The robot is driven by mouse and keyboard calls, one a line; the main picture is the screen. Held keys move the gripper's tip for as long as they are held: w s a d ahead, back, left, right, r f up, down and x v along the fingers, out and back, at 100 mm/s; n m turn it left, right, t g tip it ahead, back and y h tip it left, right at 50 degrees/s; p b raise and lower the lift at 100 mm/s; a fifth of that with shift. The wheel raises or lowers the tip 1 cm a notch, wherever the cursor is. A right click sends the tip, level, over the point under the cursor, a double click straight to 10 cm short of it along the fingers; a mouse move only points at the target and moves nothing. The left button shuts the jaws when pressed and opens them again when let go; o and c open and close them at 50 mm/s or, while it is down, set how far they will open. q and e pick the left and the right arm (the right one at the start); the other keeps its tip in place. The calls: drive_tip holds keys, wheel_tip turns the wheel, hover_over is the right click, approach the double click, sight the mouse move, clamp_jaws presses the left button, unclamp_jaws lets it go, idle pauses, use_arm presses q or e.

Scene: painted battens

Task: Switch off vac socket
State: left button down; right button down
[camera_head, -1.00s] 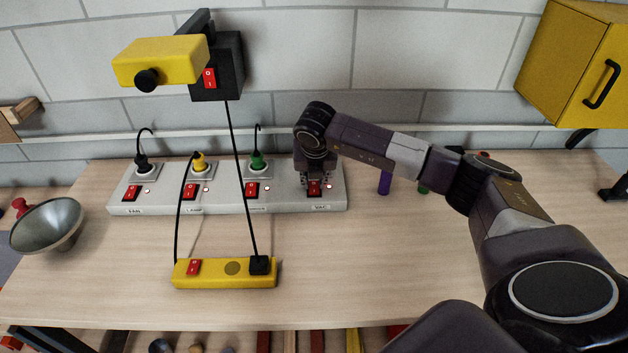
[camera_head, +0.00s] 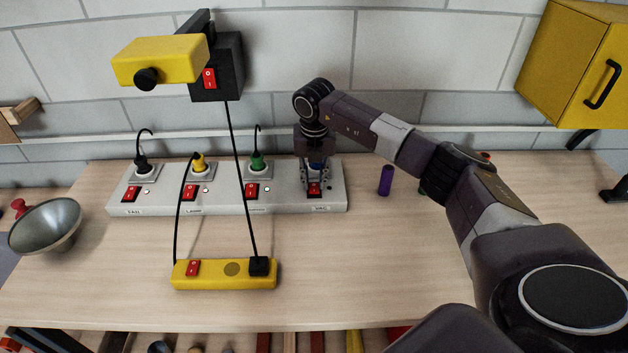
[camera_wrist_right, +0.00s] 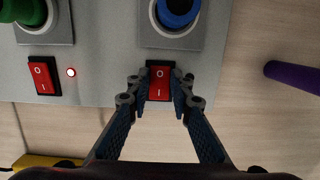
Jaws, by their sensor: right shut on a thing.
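The long grey socket strip (camera_head: 226,203) lies on the bench with several sockets, each with a red rocker switch. The vac socket is at its right end, with a blue plug (camera_wrist_right: 178,12). Its red switch (camera_wrist_right: 159,82), marked O and I, shows in the right wrist view. My right gripper (camera_head: 315,189) points down over this end of the strip. In the wrist view its fingers (camera_wrist_right: 159,98) are shut on the switch from both sides. The vac lamp is not visible past the fingers. My left gripper is out of view.
Black, yellow and green plugs (camera_head: 257,160) sit in the other sockets. A yellow power bar (camera_head: 213,279) lies in front, with cords rising near the strip. A purple cylinder (camera_head: 386,181) stands to the right. A metal funnel (camera_head: 45,227) lies left.

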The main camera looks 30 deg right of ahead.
sight(314, 190)
drive_tip(key=c, duration=1.7)
unclamp_jaws()
drive_tip(key=r, duration=0.4)
drive_tip(key=s+r, duration=0.1)
drive_tip(key=r, duration=0.7)
drive_tip(key=shift+s+a, duration=0.15)
drive_tip(key=shift+a, duration=0.2)
